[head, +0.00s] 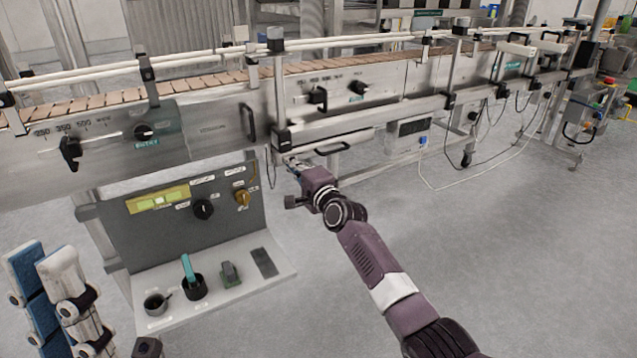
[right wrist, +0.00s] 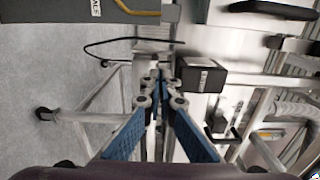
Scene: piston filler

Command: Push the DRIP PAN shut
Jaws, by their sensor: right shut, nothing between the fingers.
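A low steel front with a dark bar handle (head: 330,148) sits under the conveyor, just right of a post. It looks like the drip pan, but I cannot read a label on it. My right gripper (head: 290,162) is at the left end of this front, just below the post's black clamp. Its blue fingers are together and empty in the right wrist view (right wrist: 161,80). I cannot tell whether the fingertips touch the pan.
The control panel (head: 150,235) with knobs and a shelf (head: 225,295) juts out left of my right arm. The black post clamp (right wrist: 203,78) is close to the right fingers. A cable (head: 425,175) hangs to the floor at right. The grey floor (head: 500,260) is clear.

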